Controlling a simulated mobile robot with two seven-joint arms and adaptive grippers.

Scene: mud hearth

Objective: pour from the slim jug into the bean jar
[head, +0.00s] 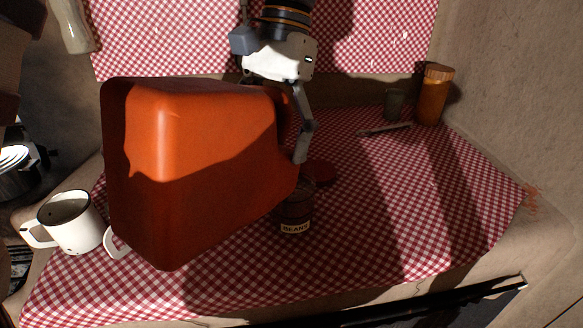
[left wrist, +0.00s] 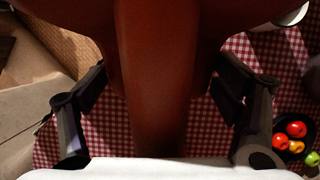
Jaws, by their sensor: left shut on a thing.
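The slim jug (head: 190,160) is a large orange-red vessel in the head view, tilted well over with its narrow end down to the right. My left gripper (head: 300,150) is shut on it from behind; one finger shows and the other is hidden. In the left wrist view the jug (left wrist: 155,80) runs between both fingers. The bean jar (head: 295,212), dark with a BEANS label, stands upright on the cloth under the jug's narrow end. The jug covers part of the jar, and its mouth is hidden. I cannot see any flow. My right gripper is not in view.
A white mug (head: 75,222) stands at left; a white handle (head: 117,243) shows beside the jug. An orange jar (head: 433,95) and dark cup (head: 395,105) stand at back right.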

